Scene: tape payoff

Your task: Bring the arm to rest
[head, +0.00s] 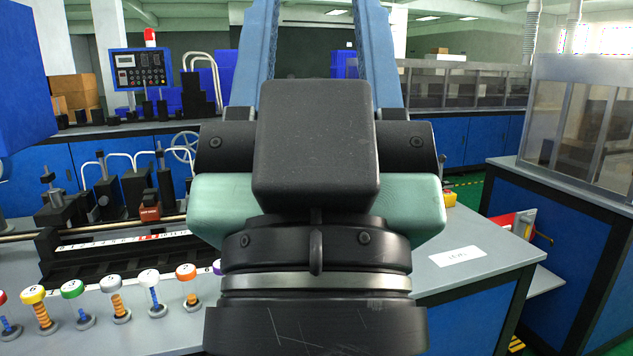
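My gripper (316,40) fills the middle of the head view, close to the camera, and points up and away. Its two blue fingers stand well apart, with the dark back wall and blue shapes showing between them. The fingertips run out of the top of the frame, so their ends are hidden. Nothing shows between the visible parts of the fingers. The black housing and teal body hide the middle of the bench behind.
A grey-topped bench (480,268) lies below, with several coloured-cap spools (73,289) in a row, a black fixture (70,262) and an orange-brown block (149,208) at left. A control panel (140,68) stands behind. A glazed cabinet (590,120) stands at right, beyond a floor gap.

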